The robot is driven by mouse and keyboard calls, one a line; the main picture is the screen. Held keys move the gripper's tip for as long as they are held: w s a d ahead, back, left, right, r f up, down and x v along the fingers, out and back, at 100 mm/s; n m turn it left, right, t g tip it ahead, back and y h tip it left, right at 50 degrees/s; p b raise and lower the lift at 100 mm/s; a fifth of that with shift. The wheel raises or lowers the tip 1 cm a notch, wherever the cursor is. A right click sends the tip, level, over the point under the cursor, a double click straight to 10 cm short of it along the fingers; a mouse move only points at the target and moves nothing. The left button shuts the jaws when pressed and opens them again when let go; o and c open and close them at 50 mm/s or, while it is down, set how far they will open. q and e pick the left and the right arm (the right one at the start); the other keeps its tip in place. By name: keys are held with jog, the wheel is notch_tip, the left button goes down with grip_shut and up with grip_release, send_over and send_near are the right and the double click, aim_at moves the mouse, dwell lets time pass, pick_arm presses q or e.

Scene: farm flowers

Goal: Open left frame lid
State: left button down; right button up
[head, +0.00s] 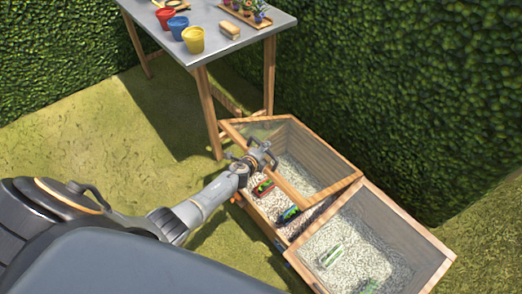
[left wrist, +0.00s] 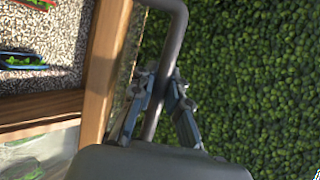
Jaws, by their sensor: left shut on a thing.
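The left frame lid (head: 287,187), a wood-edged clear panel, is tilted partly open over the left half of the wooden cold frame. Its wooden edge (left wrist: 104,65) also shows in the left wrist view. A dark metal handle (left wrist: 172,45) is fixed to that edge. My left gripper (head: 264,156) is at the raised lid edge; the left wrist view shows its fingers (left wrist: 160,90) closed around the handle. Below the lid, a red pack (head: 263,188) and a blue-green pack (head: 289,214) lie on pale gravel. My right gripper is not in view.
The right frame lid (head: 409,219) lies closed over gravel with green items. A grey-topped table (head: 225,50) with pots, a brush and a plant tray stands behind. A tall hedge (head: 420,90) borders the frame at the back right. Grass is clear at left.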

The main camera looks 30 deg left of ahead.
pick_arm(q)
jog(key=w+d+r+p, duration=0.2)
jog(key=w+r+p, duration=0.1)
jog(key=w+r, duration=0.2)
jog(key=shift+r+p, duration=0.35)
jog(key=shift+r, duration=0.1)
jog(key=c, duration=1.3)
grip_release()
jog(key=shift+s, duration=0.1)
jog(key=shift+r, duration=0.1)
jog(key=shift+v, duration=6.05)
